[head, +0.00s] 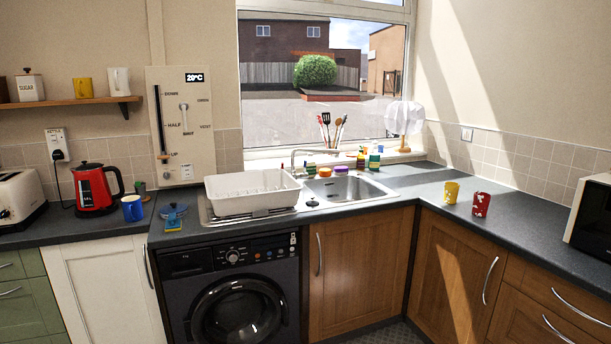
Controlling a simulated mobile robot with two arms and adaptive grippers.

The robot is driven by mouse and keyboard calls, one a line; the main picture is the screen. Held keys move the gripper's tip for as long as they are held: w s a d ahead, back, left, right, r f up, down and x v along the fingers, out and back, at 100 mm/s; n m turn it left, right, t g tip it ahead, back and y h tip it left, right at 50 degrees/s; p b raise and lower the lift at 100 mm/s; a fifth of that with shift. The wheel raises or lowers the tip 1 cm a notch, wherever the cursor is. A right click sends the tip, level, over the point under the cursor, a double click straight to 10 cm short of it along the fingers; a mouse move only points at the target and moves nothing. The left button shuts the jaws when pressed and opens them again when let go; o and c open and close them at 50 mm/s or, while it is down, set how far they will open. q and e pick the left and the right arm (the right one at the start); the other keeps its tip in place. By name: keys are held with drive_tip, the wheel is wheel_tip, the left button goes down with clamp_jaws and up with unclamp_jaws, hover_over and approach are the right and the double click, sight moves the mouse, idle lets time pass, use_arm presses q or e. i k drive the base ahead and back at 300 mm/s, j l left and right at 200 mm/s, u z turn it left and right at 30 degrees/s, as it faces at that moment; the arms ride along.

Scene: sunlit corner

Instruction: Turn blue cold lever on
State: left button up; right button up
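A pale metal tap (314,152) stands at the back of the steel sink (385,192), below the window. Its spout reaches to the right over the basin. I cannot make out a separate blue lever at this size, nor its position. Whether water is running is also too small to tell. Neither of my grippers is in view.
A white dish rack (252,204) stands left of the basin. Small coloured items and bottles (375,158) crowd behind the sink.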

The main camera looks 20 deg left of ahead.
sight(304, 174)
drive_tip(key=i+u, duration=0.3)
drive_tip(key=i, duration=0.65)
drive_tip(key=j, duration=0.1)
